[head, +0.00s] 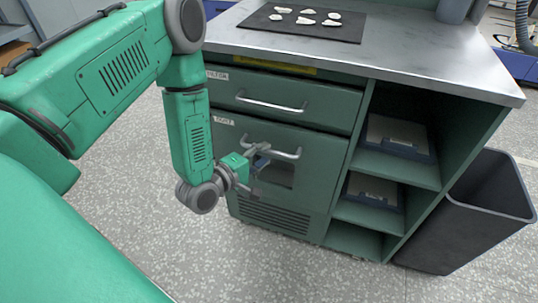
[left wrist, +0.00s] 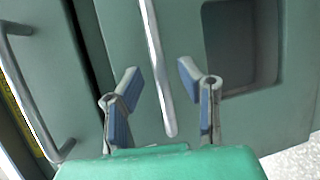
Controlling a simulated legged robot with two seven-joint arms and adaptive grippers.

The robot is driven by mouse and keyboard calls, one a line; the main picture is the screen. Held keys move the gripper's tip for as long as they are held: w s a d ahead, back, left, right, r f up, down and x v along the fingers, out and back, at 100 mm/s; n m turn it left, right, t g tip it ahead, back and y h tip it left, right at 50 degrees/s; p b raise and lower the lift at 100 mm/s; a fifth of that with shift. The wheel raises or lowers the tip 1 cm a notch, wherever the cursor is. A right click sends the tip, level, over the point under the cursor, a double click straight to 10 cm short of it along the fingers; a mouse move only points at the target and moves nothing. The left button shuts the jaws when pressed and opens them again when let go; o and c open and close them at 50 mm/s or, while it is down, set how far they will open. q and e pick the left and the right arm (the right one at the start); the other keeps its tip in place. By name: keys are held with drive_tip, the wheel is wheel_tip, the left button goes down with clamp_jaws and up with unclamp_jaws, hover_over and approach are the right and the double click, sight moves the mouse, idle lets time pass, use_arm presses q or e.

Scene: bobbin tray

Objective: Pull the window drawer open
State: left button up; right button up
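The window drawer (head: 318,170) is the lower green front of the cabinet, with a dark recessed window (head: 278,174) and a pale bar handle (head: 285,155) above it. It looks closed. My left gripper (head: 262,158) is at the left part of this handle. In the left wrist view, the open fingers (left wrist: 160,70) stand on either side of the handle bar (left wrist: 158,75), with a visible gap to each finger. The window (left wrist: 240,45) lies to the right of the fingers there. My right gripper is not in view.
A closed upper drawer (head: 310,98) with its own handle (head: 272,105) is just above. The worktop (head: 420,60) holds a dark mat (head: 335,30) with several white pieces. Open shelves (head: 385,170) and a dark bin (head: 470,215) stand at the right. The floor (head: 270,265) in front is clear.

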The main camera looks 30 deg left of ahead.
use_arm(q)
drive_tip(key=shift+x, duration=1)
drive_tip(key=shift+w+a+f, duration=0.15)
drive_tip(key=shift+w+a, duration=0.05)
drive_tip(key=shift+w, duration=0.05)
drive_tip(key=shift+d, duration=0.1)
clamp_jaws()
